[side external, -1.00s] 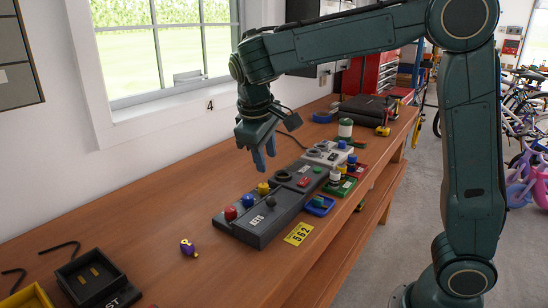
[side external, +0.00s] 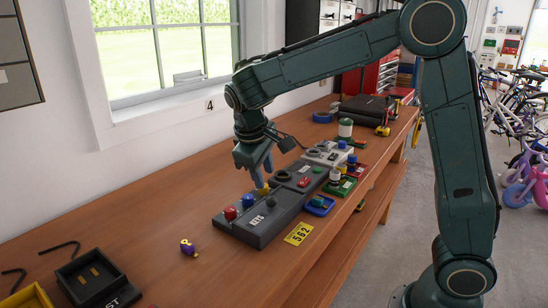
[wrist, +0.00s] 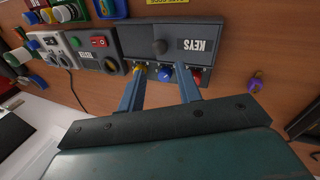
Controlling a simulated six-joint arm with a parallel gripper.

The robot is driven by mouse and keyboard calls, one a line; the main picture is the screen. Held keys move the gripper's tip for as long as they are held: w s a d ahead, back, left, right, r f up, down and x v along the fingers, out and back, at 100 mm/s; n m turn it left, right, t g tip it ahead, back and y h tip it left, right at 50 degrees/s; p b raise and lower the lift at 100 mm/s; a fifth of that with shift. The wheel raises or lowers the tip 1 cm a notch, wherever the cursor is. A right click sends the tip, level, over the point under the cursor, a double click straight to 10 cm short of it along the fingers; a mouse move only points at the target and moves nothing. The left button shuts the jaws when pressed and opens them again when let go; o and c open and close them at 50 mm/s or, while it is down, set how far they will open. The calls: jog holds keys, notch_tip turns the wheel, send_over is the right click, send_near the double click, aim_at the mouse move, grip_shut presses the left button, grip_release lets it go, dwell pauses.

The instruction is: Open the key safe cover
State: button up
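The key safe (side external: 257,222) is a dark grey box on the bench with a "KEYS" label; it also shows in the wrist view (wrist: 209,58). Its cover looks shut, lying flat, with a dark round knob (wrist: 160,46) on it. Along its window side are a red button (wrist: 196,76), a blue button (wrist: 165,75) and a yellow button (wrist: 139,69). My gripper (wrist: 161,78) is open and empty, pointing down over this button row. In the wrist view one fingertip overlaps the yellow button and the blue one shows between the fingers. I cannot tell whether anything touches.
A dark panel with a red switch (wrist: 98,41) adjoins the safe, with a light grey box (side external: 327,154) beyond. A yellow "562" plate (side external: 298,234) lies in front. A purple-and-yellow item (side external: 188,247) and a black tray (side external: 92,277) lie left. The bench between is clear.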

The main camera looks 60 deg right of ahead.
aim_at(270, 198)
jog(key=x, duration=0.9)
jog(key=shift+f, duration=0.2)
jog(key=shift+c, duration=0.2)
grip_shut()
